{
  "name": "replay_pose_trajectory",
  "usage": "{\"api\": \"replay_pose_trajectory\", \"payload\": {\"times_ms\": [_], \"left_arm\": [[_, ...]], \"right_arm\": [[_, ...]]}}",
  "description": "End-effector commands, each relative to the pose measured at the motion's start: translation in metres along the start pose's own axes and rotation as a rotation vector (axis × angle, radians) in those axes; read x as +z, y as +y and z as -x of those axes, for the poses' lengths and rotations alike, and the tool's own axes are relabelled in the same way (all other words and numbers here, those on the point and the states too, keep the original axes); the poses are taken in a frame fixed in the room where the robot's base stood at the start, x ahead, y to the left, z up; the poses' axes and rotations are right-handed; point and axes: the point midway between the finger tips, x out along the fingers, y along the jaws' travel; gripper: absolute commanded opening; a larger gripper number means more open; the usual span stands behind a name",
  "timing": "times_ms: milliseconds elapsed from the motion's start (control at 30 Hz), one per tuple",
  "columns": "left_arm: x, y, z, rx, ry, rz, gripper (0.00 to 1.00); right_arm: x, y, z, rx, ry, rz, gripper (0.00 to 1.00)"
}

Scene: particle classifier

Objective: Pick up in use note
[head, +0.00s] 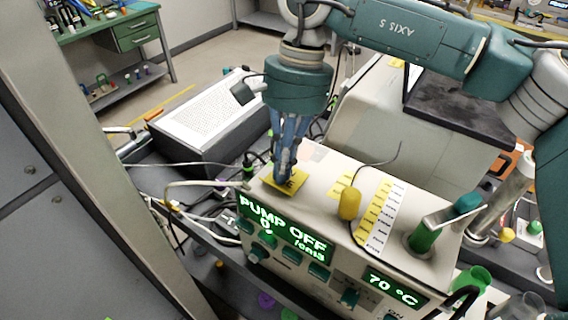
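A yellow note (297,182) with dark lettering lies on the top of the white instrument box, near its left end. It looks flat, and my fingers hide part of its lettering. My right gripper (284,178) points straight down, with its blue fingertips at the note. The fingers look close together, but I cannot tell whether they are shut on the note or only touching it. My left gripper is not in view.
The white instrument box (322,165) has green displays reading "PUMP OFF" and "70 °C". A yellow cylinder (349,204) with a wire and a strip of yellow labels (380,212) are on its top. A green-ended metal tube (424,238) stands at right. Cables run at left.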

Motion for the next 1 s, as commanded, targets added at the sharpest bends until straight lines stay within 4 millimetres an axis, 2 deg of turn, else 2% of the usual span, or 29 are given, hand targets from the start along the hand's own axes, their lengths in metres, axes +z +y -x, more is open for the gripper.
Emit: {"api": "replay_pose_trajectory", "payload": {"times_ms": [100,233,667,767,1000], "left_arm": [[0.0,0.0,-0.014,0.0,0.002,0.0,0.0],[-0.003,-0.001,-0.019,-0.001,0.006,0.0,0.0],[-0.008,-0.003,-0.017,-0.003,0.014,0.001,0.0],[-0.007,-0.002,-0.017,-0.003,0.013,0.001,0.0],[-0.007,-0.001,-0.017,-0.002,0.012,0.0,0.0]], "right_arm": [[0.019,0.0,-0.01,0.002,-0.001,0.009,0.0],[0.033,0.0,-0.011,0.002,-0.001,0.006,0.0],[0.035,0.0,-0.006,0.002,0.0,0.003,0.0],[0.034,0.0,0.005,0.0,0.0,0.003,0.0],[0.035,-0.001,0.056,-0.003,0.0,0.002,0.0]]}}
